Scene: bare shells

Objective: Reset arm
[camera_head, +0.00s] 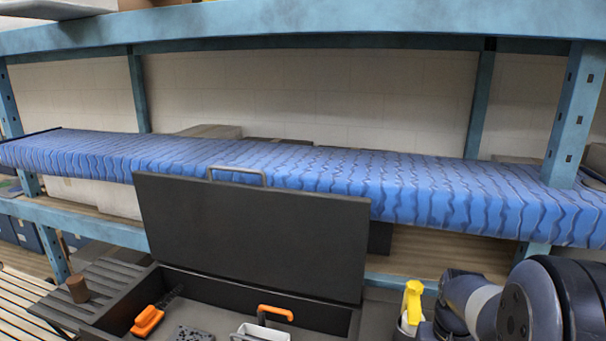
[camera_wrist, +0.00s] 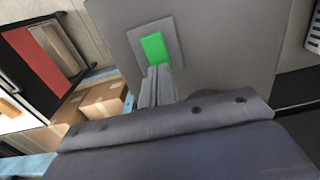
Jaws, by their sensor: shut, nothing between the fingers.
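My gripper (camera_wrist: 158,72) shows in the wrist view with its two grey fingers together and nothing between them. Behind the fingertips is a grey surface (camera_wrist: 215,40) with a bright green rectangle (camera_wrist: 154,48) on a grey plate. I cannot tell whether the fingers touch it. In the head view my dark, rounded arm links (camera_head: 520,310) fill the lower right corner, and my gripper is out of that picture.
A black box (camera_head: 250,235) with its lid raised holds an orange-handled tool (camera_head: 150,318). A brown cylinder (camera_head: 78,289) stands left of it, a yellow-topped spray bottle (camera_head: 412,302) right. A blue-covered shelf (camera_head: 300,180) runs behind. The wrist view shows cardboard boxes (camera_wrist: 104,98) at left.

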